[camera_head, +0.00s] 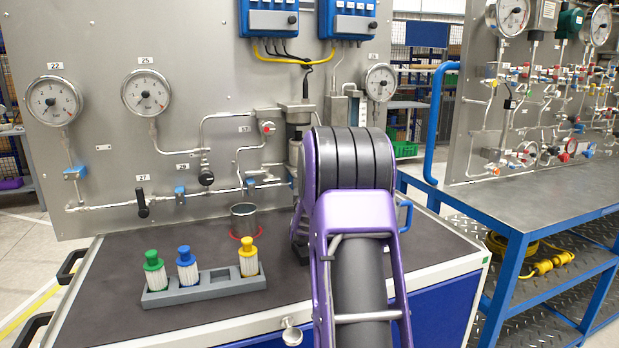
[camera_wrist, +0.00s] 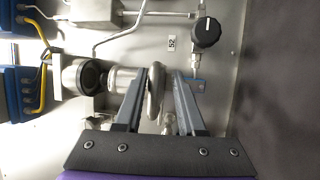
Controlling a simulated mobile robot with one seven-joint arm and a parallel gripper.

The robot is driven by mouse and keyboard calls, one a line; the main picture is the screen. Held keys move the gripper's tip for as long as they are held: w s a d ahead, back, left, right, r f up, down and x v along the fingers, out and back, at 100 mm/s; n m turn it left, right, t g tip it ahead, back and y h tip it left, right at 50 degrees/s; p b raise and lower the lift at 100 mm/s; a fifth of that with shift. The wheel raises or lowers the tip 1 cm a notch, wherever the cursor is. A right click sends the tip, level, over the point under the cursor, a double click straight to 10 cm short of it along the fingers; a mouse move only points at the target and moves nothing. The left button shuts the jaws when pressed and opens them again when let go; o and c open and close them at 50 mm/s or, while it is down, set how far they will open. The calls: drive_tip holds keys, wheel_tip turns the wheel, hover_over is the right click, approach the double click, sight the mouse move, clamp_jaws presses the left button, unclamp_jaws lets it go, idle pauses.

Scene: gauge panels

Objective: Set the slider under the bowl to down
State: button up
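In the wrist view, my gripper (camera_wrist: 168,75) points at the grey panel with its two fingers apart. A rounded silver part (camera_wrist: 156,90) shows between the fingers, close to the left one; I cannot tell whether they touch. Left of the fingers is a cylindrical fitting with a black round end (camera_wrist: 90,75), joined to a pale metal body. I cannot clearly make out the slider or the bowl. In the head view, my arm covers the gripper and part of the grey and silver fitting (camera_head: 298,118).
A black knob (camera_wrist: 206,32) is near the fingers in the wrist view. A blue side table (camera_head: 510,195) stands right.

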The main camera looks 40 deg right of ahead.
drive_tip(key=shift+r, duration=0.15)
drive_tip(key=shift+a, duration=0.1)
drive_tip(key=shift+s+a, duration=0.15)
drive_tip(key=v, duration=1.7)
